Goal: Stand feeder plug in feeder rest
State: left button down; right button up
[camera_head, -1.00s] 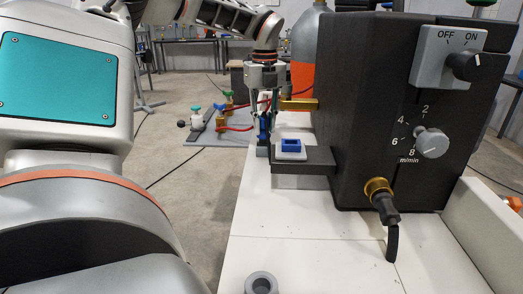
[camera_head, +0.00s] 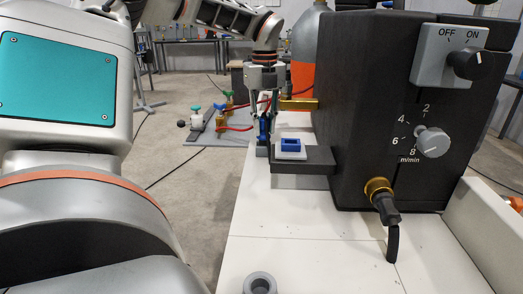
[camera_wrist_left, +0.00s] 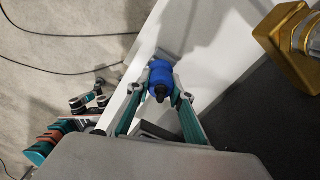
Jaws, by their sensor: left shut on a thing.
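The feeder plug appears to be the blue, round-bodied piece with a black tip in the left wrist view (camera_wrist_left: 160,78). My left gripper (camera_wrist_left: 160,92) is shut on it, one finger on each side. In the head view this gripper (camera_head: 263,124) points down over the far left edge of the white table, and the blue plug (camera_head: 263,131) shows low between its fingers. A small grey block (camera_head: 262,150), possibly the feeder rest, stands right under the plug. I cannot tell whether they touch. My right gripper is not in view.
Just right of the gripper, a black shelf (camera_head: 306,160) bears a white plate with a blue rectangular socket (camera_head: 290,145). The black control box (camera_head: 365,120) and a brass arm (camera_head: 298,104) stand close by. A grey ring (camera_head: 260,284) sits at the front. The white table (camera_head: 310,220) is clear between.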

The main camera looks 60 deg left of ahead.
pick_arm(q)
jog(key=shift+f+b, duration=0.3)
jog(key=shift+f, duration=0.85)
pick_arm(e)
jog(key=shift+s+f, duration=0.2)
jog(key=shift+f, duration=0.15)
pick_arm(q)
jog(key=c, duration=1.7)
grip_release()
jog(key=shift+r, duration=2.4)
jog(key=shift+r+p, duration=0.55)
jog(key=shift+r, duration=1.6)
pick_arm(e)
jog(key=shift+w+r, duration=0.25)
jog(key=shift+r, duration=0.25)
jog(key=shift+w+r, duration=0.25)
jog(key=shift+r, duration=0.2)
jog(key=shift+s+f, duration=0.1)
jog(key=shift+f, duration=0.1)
